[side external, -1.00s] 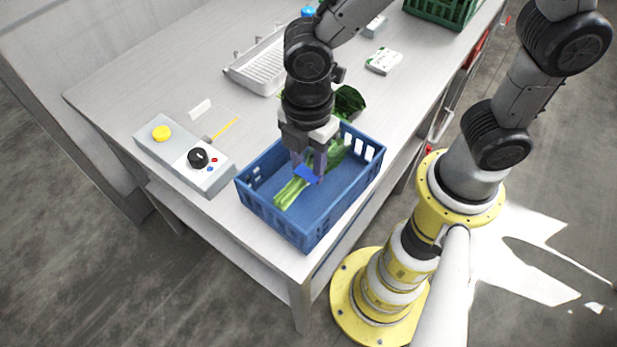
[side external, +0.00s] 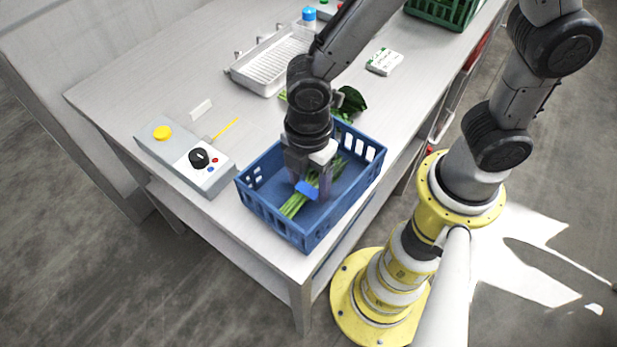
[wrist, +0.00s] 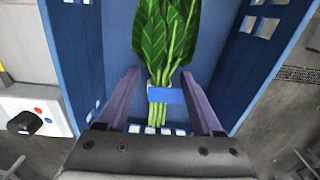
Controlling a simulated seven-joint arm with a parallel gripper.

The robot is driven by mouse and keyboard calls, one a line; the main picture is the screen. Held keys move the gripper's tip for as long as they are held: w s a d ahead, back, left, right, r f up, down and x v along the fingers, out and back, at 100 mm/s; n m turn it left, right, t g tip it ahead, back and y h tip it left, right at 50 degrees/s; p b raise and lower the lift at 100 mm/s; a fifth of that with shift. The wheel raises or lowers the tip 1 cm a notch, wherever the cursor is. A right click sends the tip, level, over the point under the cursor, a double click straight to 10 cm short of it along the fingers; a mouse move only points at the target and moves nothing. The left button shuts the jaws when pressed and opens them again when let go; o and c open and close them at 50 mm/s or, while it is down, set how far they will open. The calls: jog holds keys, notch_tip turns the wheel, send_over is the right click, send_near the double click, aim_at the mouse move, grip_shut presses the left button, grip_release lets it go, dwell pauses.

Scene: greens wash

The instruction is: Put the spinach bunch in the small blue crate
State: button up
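The spinach bunch (wrist: 165,45) has dark green leaves, pale stems and a blue band. It lies inside the small blue crate (side external: 277,221), and its stems (side external: 294,206) show in the side view. It appears to rest on the crate floor. My gripper (wrist: 163,88) is open, with one finger on each side of the banded stems and a gap to each. In the side view my gripper (side external: 311,187) is down inside the crate and hides part of the bunch.
Dark leafy greens (side external: 351,101) lie behind the crate. A grey control box (side external: 180,160) with knobs stands left of it. A white rack tray (side external: 270,62), a small white box (side external: 384,61) and a green crate (side external: 440,12) are farther back. The crate sits near the table's front edge.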

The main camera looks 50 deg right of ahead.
aim_at(308, 183)
notch_tip(308, 183, up, 11)
jog(key=s+d+r+m+t, duration=0.2)
jog(key=s+d+r+m, duration=0.1)
jog(key=d+m, duration=0.6)
jog(key=s+d+r+m+t, duration=0.3)
jog(key=d+r+m, duration=0.1)
jog(key=d+m, duration=0.5)
jog(key=shift+s+d+r+t, duration=0.2)
jog(key=shift+s+d+t, duration=0.1)
jog(key=shift+s, duration=0.05)
dwell(0.8)
